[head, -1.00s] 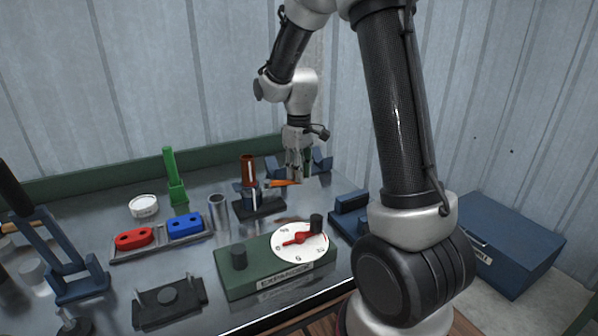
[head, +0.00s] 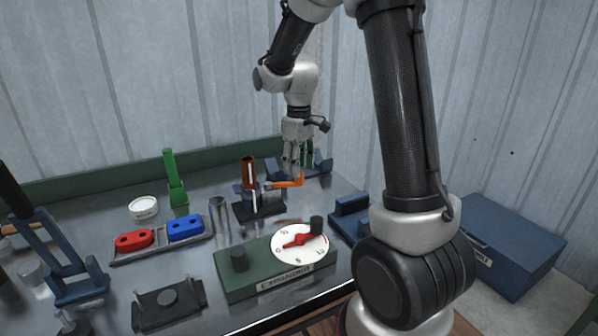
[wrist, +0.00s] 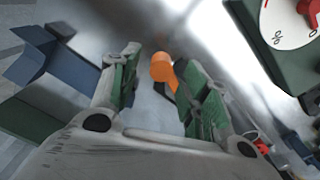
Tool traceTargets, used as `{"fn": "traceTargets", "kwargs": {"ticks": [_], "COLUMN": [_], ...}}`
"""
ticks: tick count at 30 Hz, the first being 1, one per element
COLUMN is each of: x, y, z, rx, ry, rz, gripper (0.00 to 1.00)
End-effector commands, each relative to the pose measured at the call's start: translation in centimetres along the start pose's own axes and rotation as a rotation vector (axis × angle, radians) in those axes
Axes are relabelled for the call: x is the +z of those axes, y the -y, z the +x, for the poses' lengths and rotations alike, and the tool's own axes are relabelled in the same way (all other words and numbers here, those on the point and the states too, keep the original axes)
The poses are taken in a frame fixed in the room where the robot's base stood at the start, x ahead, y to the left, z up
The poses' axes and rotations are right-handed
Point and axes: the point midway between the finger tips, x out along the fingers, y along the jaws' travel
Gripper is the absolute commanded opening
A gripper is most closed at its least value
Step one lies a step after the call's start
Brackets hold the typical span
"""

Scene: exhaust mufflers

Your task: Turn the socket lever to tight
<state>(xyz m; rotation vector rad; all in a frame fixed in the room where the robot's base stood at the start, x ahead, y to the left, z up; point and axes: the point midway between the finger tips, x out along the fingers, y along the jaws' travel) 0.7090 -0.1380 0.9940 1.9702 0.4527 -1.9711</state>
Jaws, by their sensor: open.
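The orange socket lever (head: 285,184) sticks out to the right from the dark stand that holds an upright rust-brown tube (head: 248,172). Its free end turns up. My gripper (head: 298,164) is open and points down just above and behind this end. In the wrist view the lever's rounded orange end (wrist: 163,68) shows between the fingers of my gripper (wrist: 158,58), closer to the right finger. The fingers are apart with nothing clamped. I cannot tell whether the right finger touches the lever. No tight mark is readable.
A green expander block (head: 235,285) with a white dial (head: 285,258) and red pointer stands in front. Blue blocks (head: 350,205) lie to the right. A metal tube (head: 218,215) and a tray with red and blue pieces (head: 150,250) are to the left.

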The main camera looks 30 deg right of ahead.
Motion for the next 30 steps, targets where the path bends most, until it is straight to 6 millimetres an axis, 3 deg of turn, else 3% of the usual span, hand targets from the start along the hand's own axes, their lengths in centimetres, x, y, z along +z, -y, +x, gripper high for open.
{"fn": "traceTargets", "kwargs": {"ticks": [6, 12, 18, 30], "x": [-0.1, -0.1, 0.0, 0.0], "y": [-0.1, -0.1, 0.0, 0.0], "z": [-5.2, -8.3, -9.3, -9.3], "rx": [0.002, 0.002, 0.001, 0.001], "ry": [-0.005, -0.003, -0.001, -0.001], "rz": [0.000, 0.000, 0.000, 0.000], "gripper": [0.46, 0.46, 0.46, 0.46]}}
